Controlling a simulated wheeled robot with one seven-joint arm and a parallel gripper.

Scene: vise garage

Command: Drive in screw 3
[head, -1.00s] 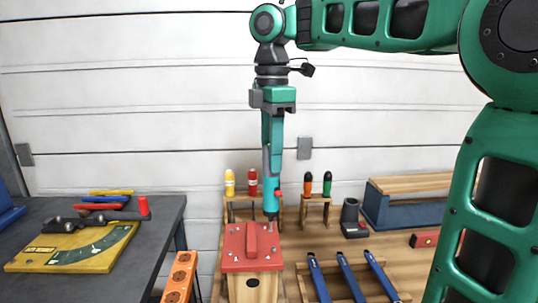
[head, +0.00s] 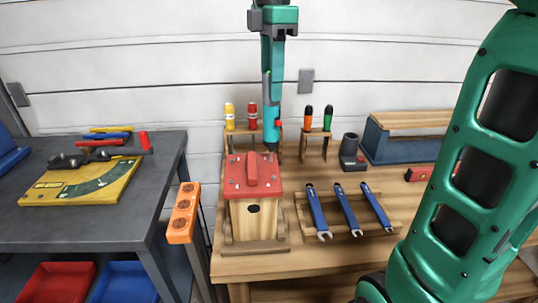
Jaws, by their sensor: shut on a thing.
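My gripper (head: 273,22) is at the top centre of the head view, shut on a teal powered screwdriver (head: 272,90) with a red button. The screwdriver hangs upright, its lower end over the back right part of the red roof (head: 240,184) of a wooden birdhouse (head: 254,222). Small grey screw heads show on the roof, on both sides of a raised red block (head: 252,168). I cannot tell which one is screw 3, or whether the bit touches a screw.
Screwdrivers with yellow and red handles (head: 252,116) stand in a rack behind the birdhouse. Blue wrenches (head: 348,210) lie on a wooden tray to the right. An orange power strip (head: 183,212) is at left. Bare bench top (head: 330,252) lies in front.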

